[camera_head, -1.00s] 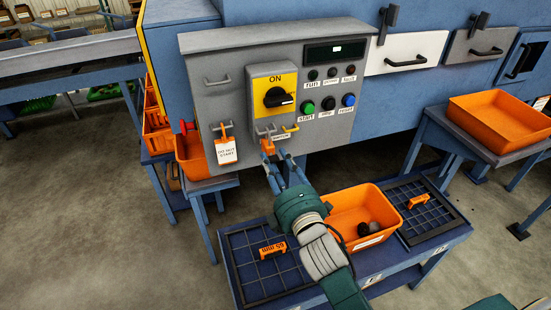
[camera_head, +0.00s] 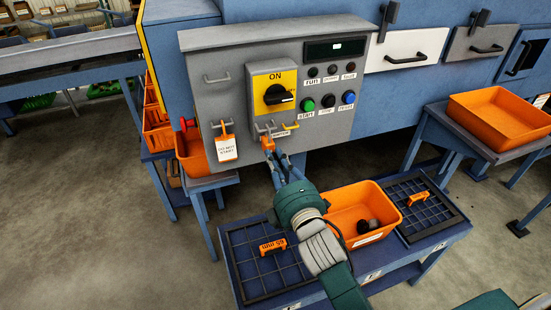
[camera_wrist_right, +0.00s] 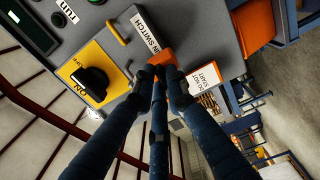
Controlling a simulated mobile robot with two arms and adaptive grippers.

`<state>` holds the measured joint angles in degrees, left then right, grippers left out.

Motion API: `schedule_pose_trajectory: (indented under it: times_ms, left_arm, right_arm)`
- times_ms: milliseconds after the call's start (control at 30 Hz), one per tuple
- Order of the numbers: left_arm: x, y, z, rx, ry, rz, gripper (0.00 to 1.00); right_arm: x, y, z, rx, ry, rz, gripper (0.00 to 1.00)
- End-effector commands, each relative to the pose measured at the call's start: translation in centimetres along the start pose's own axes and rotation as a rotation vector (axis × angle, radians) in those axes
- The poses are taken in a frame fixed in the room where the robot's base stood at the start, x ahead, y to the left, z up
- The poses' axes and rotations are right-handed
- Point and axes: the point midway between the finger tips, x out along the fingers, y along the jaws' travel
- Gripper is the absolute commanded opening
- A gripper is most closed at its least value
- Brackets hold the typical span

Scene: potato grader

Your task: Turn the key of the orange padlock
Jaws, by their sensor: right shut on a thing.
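The orange padlock (camera_head: 267,143) hangs at the hasp below the yellow switch plate on the grey control panel. It also shows in the right wrist view (camera_wrist_right: 162,57), beside the switch label. My right gripper (camera_head: 272,156) reaches up to the padlock's lower end. In the right wrist view its fingertips (camera_wrist_right: 160,73) are close together there, narrower than the padlock body. The key is hidden between them, so its angle cannot be told. My left gripper is not in view.
The black rotary switch (camera_head: 276,95) sits above the padlock. A white "do not start" tag (camera_head: 227,149) hangs to its left. Below are a table with grids (camera_head: 257,282) and an orange bin (camera_head: 338,196) holding dark lumps. Another orange bin (camera_head: 500,122) stands at right.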

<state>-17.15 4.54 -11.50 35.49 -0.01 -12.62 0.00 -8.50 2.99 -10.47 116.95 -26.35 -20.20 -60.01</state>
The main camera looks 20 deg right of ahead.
Motion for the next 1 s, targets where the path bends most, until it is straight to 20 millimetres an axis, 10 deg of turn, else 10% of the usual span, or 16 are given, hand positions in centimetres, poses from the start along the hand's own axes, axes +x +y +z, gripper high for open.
schedule_pose_trajectory:
  times_ms: [1000]
  left_arm:
    - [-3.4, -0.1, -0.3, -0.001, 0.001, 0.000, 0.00]
  right_arm:
    - [0.0, 0.0, 0.4, 0.903, -0.002, -0.001, 0.00]
